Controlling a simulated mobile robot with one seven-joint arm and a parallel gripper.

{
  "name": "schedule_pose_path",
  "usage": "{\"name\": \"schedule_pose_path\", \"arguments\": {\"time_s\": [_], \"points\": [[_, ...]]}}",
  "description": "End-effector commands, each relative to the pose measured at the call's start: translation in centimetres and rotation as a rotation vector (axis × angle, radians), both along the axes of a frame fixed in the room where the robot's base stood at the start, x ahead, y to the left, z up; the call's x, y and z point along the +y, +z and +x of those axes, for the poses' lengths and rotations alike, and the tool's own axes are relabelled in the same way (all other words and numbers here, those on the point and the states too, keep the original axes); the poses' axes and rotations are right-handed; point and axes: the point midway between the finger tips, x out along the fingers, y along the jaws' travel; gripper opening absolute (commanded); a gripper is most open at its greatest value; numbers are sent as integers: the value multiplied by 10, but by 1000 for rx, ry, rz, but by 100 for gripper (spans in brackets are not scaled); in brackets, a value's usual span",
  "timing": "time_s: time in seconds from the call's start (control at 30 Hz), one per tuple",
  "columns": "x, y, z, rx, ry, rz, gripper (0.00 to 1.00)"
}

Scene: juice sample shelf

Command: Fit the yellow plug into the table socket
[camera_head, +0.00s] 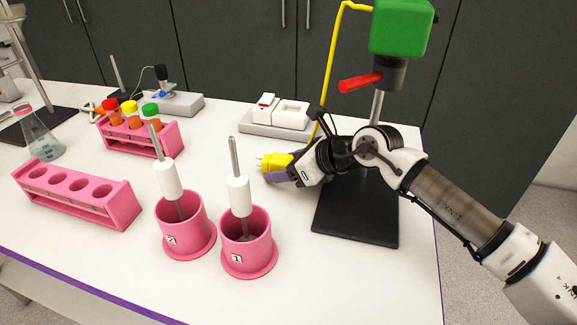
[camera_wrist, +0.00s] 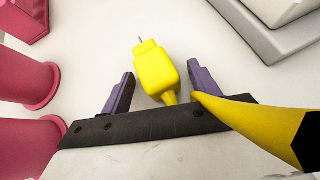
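The yellow plug (camera_head: 276,161) is low over or on the white table, left of my gripper (camera_head: 284,172) in the head view; I cannot tell if it touches the table. In the wrist view the plug (camera_wrist: 156,70) lies between the two purple fingers of my gripper (camera_wrist: 161,74). The fingers are apart, with a visible gap on both sides of the plug. A metal prong points away from my gripper. The white-and-grey table socket (camera_head: 288,131), with a red switch, stands behind the plug. Part of its grey base (camera_wrist: 254,40) shows at the wrist view's upper right.
A yellow cable (camera_head: 331,70) runs up to a green-topped stirrer (camera_head: 398,28) on a black-based stand (camera_head: 355,220). Pink holders (camera_head: 250,250) (camera_head: 185,235) with upright rods stand in front. Pink racks (camera_head: 110,205) (camera_head: 155,140) stand left. White table between plug and socket is clear.

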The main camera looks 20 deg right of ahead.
Motion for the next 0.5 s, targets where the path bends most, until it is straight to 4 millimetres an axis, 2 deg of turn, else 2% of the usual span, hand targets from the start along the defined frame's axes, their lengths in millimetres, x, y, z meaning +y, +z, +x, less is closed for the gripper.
{"name": "schedule_pose_path", "arguments": {"time_s": [0.03,0.33,0.43,0.47,0.5], "points": [[0,0,0,0,0,0,55],[0,0,0,0,0,0,16],[0,0,0,0,0,0,11],[0,1,0,0,0,0,0],[0,2,0,0,0,0,0]]}}
